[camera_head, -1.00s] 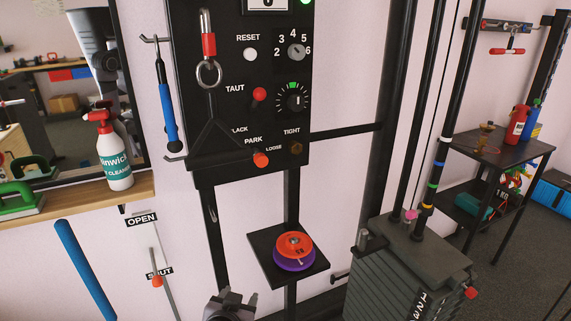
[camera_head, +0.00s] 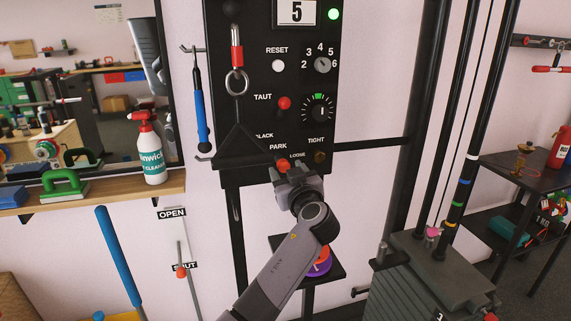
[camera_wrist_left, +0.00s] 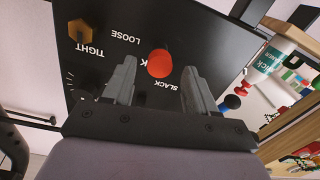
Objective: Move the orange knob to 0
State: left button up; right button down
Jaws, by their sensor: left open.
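The round orange-red knob (camera_head: 283,165) is low on the black panel (camera_head: 232,110), by the PARK label. It also shows in the left wrist view (camera_wrist_left: 160,63), near the SLACK label. My left gripper (camera_head: 289,174) is open in front of the panel's lower edge. In the left wrist view its fingers (camera_wrist_left: 158,82) are on either side of the knob's lower part, with visible gaps. Contact cannot be told. The display (camera_head: 296,12) reads 5. No 0 mark can be made out. My right gripper is not in view.
A red knob (camera_head: 284,103) by TAUT and a black dial (camera_head: 320,112) are above on the panel. An orange and purple disc pile (camera_head: 322,262) sits on a small shelf below, partly behind my arm. A weight stack (camera_head: 425,262) stands at the right.

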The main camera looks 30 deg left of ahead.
aim_at(284, 168)
pick_arm(q)
jog(key=shift+p+x, duration=0.35)
jog(key=shift+x, duration=1.65)
